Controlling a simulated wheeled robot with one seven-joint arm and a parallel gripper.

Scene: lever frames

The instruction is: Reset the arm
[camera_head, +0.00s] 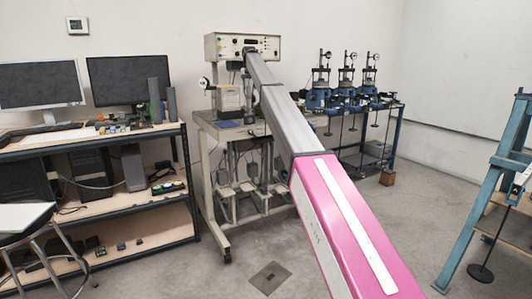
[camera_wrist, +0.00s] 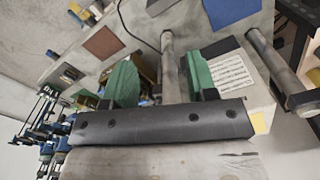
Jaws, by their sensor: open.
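My arm (camera_head: 278,115), grey with a pink and white near section, reaches from the bottom right up to the instrument bench in the head view. Its far end is in front of the cream control box, and the fingers cannot be made out there. In the wrist view my gripper (camera_wrist: 161,82) has a dark bar and two green fingers spread apart. It is open. A grey metal cylinder (camera_wrist: 169,62) shows between the fingers; I cannot tell whether it touches them. Nothing is visibly gripped.
The control box (camera_head: 226,46) stands on the bench (camera_head: 203,128). Blue lever-frame devices (camera_head: 318,98) stand to its right. A shelf desk (camera_head: 25,151) with monitors is at left, a blue steel frame (camera_head: 477,205) at right. A second metal cylinder (camera_wrist: 273,58) shows in the wrist view.

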